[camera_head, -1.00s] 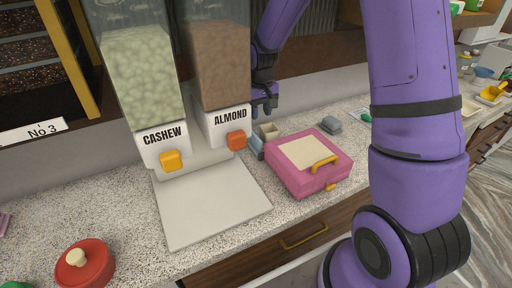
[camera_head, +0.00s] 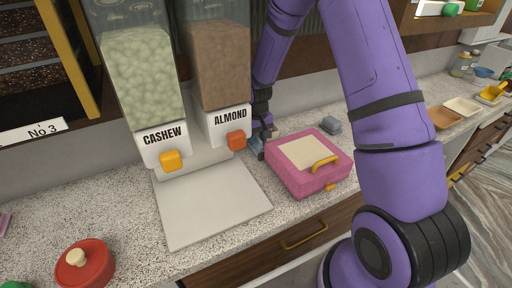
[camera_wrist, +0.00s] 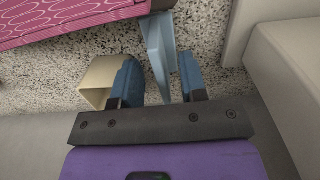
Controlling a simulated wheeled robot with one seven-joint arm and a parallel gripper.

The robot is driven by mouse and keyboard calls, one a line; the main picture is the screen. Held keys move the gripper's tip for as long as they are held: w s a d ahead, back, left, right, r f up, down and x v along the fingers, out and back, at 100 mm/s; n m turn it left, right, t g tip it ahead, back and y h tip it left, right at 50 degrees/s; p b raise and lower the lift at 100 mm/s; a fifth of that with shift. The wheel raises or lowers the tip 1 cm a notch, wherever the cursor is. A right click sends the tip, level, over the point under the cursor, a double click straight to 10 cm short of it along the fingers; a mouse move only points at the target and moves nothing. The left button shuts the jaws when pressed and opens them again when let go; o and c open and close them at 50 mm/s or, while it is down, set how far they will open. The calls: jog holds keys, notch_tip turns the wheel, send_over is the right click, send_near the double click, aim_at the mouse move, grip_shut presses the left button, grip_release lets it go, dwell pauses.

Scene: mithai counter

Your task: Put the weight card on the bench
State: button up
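No thing that I can surely name as the weight card shows; part of the bench is hidden behind my arm. My gripper (camera_head: 262,132) is low at the bench, between the almond dispenser and the pink box. In the wrist view my gripper (camera_wrist: 159,62) is open, its two blue fingers apart. A pale blue, thin upright thing (camera_wrist: 157,42) stands between and beyond the fingers, nearer the right one; I cannot tell whether they touch. It shows partly in the head view (camera_head: 256,150). The speckled bench (camera_head: 120,213) runs across the view.
A pink box (camera_head: 310,180) with a yellow handle is right of my gripper. A beige open holder (camera_wrist: 98,82) stands beside the left finger. The almond dispenser (camera_head: 222,126) and cashew dispenser (camera_head: 152,151) stand left.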

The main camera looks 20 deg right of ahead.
aim_at(257, 137)
jog(key=shift+f, duration=1.5)
jog(key=c, duration=0.6)
jog(key=shift+w+r, duration=0.1)
